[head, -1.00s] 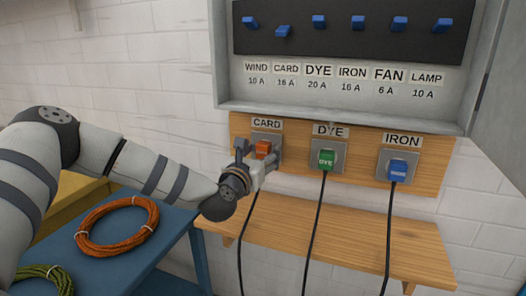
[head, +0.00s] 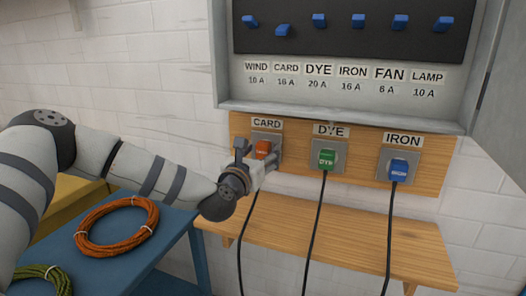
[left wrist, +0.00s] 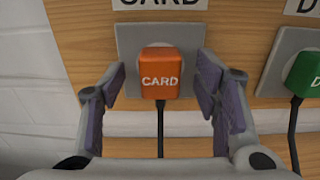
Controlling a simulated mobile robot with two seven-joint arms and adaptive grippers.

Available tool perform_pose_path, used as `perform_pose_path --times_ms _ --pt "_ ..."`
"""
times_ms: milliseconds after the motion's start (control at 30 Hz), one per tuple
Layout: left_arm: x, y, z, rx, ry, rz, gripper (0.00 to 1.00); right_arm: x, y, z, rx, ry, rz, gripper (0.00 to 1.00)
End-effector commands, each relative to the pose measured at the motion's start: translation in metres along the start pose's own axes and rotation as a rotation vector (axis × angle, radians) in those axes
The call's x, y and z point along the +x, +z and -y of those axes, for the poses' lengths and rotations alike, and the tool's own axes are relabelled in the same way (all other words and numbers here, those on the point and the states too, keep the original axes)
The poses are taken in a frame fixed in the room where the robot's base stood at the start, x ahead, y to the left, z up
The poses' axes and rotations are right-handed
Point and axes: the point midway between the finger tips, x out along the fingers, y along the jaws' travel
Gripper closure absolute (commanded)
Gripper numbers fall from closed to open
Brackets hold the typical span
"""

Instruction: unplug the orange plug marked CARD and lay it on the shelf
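The orange plug marked CARD (left wrist: 160,75) sits in its grey socket plate (left wrist: 127,38) under the CARD label, and its black cord hangs down. It also shows in the head view (head: 263,149), partly behind my gripper. My left gripper (left wrist: 160,90) is open, with one finger on each side of the plug and a gap on both sides. In the head view my left gripper (head: 257,160) is in front of the CARD socket. The wooden shelf (head: 330,240) is below the sockets, with bare top surface. My right gripper is not in view.
The green DYE plug (head: 327,159) and blue IRON plug (head: 398,170) are in sockets to the right, with cords hanging past the shelf front. A switch box (head: 345,100) is above. A blue table (head: 150,255) with an orange skein (head: 117,227) is at left.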

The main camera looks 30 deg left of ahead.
Motion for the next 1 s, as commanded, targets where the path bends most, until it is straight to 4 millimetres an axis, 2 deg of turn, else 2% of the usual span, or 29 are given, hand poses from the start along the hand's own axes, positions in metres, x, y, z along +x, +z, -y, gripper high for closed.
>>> perform_pose_path --times_ms 33,233,267,467,1000 --pt "0.000 0.000 0.000 0.000 0.000 0.000 0.52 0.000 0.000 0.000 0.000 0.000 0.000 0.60" --pt "0.000 0.000 0.000 0.000 0.000 0.001 0.98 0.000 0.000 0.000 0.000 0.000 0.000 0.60" --pt "0.000 0.000 0.000 0.000 0.000 0.001 1.00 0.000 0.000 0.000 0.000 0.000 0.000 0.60" --pt "-0.003 0.001 0.000 0.000 -0.001 0.001 1.00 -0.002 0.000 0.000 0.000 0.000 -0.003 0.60" --pt "-0.025 0.001 0.000 0.001 -0.001 0.001 1.00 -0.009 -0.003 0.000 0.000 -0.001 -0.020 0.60"
